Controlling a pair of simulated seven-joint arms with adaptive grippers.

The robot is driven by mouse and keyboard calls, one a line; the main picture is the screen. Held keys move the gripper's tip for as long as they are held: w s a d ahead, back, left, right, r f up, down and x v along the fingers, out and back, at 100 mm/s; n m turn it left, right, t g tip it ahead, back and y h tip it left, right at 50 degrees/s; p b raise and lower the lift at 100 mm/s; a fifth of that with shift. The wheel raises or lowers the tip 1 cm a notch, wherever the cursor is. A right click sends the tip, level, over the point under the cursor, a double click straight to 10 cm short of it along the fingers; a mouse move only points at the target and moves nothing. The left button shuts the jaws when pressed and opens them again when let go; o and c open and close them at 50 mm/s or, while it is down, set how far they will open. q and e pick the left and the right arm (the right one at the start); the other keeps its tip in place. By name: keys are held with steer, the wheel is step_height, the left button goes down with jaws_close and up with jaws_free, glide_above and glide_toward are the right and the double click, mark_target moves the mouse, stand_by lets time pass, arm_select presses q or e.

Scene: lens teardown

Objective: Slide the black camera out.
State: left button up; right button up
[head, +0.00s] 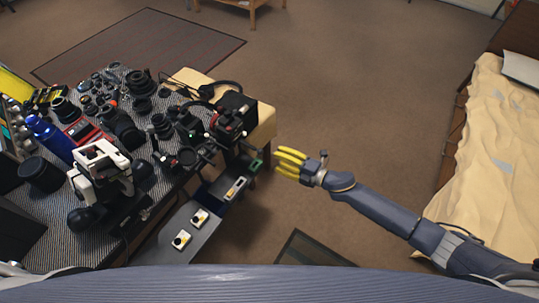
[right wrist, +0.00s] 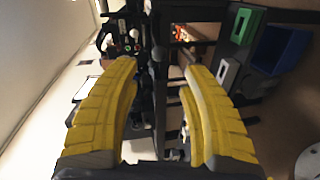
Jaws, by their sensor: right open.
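Several black camera bodies and lenses crowd the patterned table in the head view, and I cannot tell for certain which one is the black camera. A dark camera-like body with red parts (head: 228,122) stands at the table's right end. My right gripper (head: 277,163), with yellow fingers, is in the air to the right of the table, apart from that body. In the right wrist view its fingers (right wrist: 158,85) are spread with nothing held between them, and dark equipment (right wrist: 135,45) shows beyond. My left gripper is not in view.
A white and black device (head: 100,170) and a blue bottle (head: 48,138) stand on the table's left side. Grey drawer-like units (head: 205,228) are below its front right edge. Open brown floor lies right of the table, with a cloth-covered bed (head: 500,150) at far right.

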steer(key=shift+v, duration=1.9)
